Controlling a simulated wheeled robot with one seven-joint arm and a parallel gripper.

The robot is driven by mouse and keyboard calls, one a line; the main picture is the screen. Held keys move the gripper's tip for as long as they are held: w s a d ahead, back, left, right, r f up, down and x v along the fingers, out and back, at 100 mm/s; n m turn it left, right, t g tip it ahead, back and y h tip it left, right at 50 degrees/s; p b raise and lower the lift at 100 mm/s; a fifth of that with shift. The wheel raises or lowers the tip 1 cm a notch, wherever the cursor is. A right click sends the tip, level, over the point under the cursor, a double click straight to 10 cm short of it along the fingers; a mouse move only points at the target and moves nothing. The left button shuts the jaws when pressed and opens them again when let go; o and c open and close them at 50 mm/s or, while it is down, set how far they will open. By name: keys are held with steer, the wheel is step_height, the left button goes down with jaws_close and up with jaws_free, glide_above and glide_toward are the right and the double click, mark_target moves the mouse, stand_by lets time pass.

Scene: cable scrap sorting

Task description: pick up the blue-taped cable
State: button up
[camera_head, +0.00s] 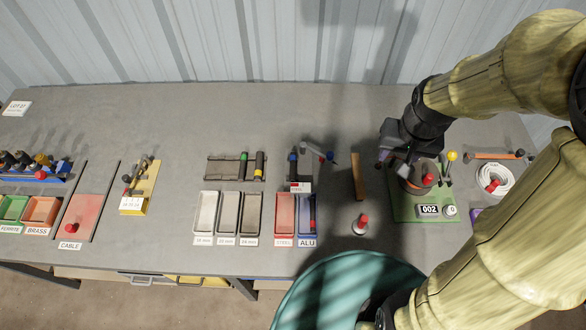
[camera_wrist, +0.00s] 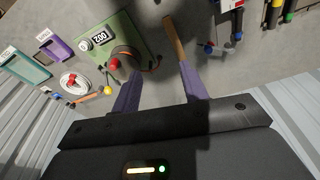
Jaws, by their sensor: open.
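A dark cable with a blue band near its top end (camera_head: 293,157) lies upright in the picture on a small black holder, right of the middle of the bench in the head view. It also shows near the top edge of the wrist view (camera_wrist: 238,22), to the right of my fingers. My gripper (camera_head: 391,166) is open and empty, over the left edge of the green board, well to the right of that cable. In the wrist view my two purple fingers (camera_wrist: 160,70) stand apart, with bare bench and the board's edge between them.
A green board (camera_head: 404,208) with a red-knobbed device and a "002" display is under my gripper. A wooden strip (camera_head: 357,177) and a grey piece with red and blue ends (camera_head: 318,150) lie between gripper and cable. Red and blue trays (camera_head: 285,198) stand in front.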

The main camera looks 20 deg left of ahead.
steer(key=w+a+f+b, duration=0.2)
steer(key=w+a+f, duration=0.1)
steer(key=a, duration=0.5)
steer(key=w+a+f+n+g+b, duration=0.1)
steer(key=w+a+f+b, duration=0.1)
steer(key=a, duration=0.7)
steer(key=w+a+f+n+g+b, duration=0.1)
steer(key=w+a+f+b, duration=0.2)
steer(key=a, duration=0.6)
steer(key=shift+w+f+b, duration=0.3)
steer(key=shift+f+b, duration=0.2)
steer(key=shift+b, duration=0.2)
steer(key=shift+f, duration=0.1)
steer(key=p, duration=0.2)
glide_above(293, 165)
steer(key=f, duration=1.2)
steer(key=shift+s+a, duration=0.1)
steer(key=shift+a, duration=0.15)
steer(key=shift+d+f+p, duration=0.2)
steer(key=shift+f+p, duration=0.65)
steer(key=shift+f, duration=1.8)
